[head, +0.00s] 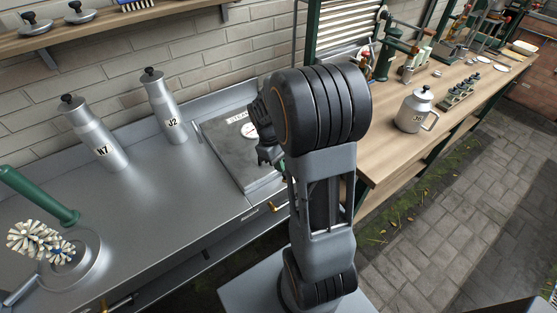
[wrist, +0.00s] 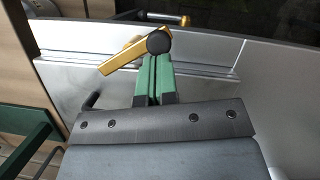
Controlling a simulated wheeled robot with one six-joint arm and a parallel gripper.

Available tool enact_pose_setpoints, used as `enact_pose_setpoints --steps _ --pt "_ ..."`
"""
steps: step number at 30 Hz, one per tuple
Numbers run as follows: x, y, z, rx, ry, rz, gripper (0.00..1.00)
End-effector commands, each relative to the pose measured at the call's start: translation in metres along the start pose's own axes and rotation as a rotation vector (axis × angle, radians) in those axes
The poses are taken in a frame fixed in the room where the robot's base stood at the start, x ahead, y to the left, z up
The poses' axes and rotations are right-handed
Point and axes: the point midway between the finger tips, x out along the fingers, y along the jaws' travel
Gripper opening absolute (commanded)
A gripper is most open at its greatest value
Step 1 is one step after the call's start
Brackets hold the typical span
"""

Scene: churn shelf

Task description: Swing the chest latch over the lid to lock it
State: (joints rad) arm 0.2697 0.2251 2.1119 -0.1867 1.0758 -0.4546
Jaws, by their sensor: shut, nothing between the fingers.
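The chest is a steel box let into the counter, with a flat lid (head: 225,140) that lies closed and carries a round dial and lettering. My gripper (head: 268,156) is over the lid's right side in the head view, partly hidden by my arm. In the wrist view my gripper (wrist: 153,62) has its green fingers together, with nothing between them. Their tips are at a black round knob on a brass bar, which looks like the latch (wrist: 122,57). The bar slants down-left from the knob. I cannot tell whether the fingers touch it.
A brass fitting (head: 273,207) shows at the counter's front edge. Two steel churns, N7 (head: 98,140) and J2 (head: 164,108), stand left of the chest. A brush (head: 38,243) is at the lower left. A wooden bench (head: 385,150) with a jug (head: 414,108) is to the right.

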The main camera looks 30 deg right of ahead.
Motion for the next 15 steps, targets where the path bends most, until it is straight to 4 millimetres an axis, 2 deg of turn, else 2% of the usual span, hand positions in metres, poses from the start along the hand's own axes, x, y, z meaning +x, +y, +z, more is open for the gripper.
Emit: enact_pose_setpoints --steps 15 --pt "0.005 -0.002 0.019 -0.464 -0.001 0.147 0.0"
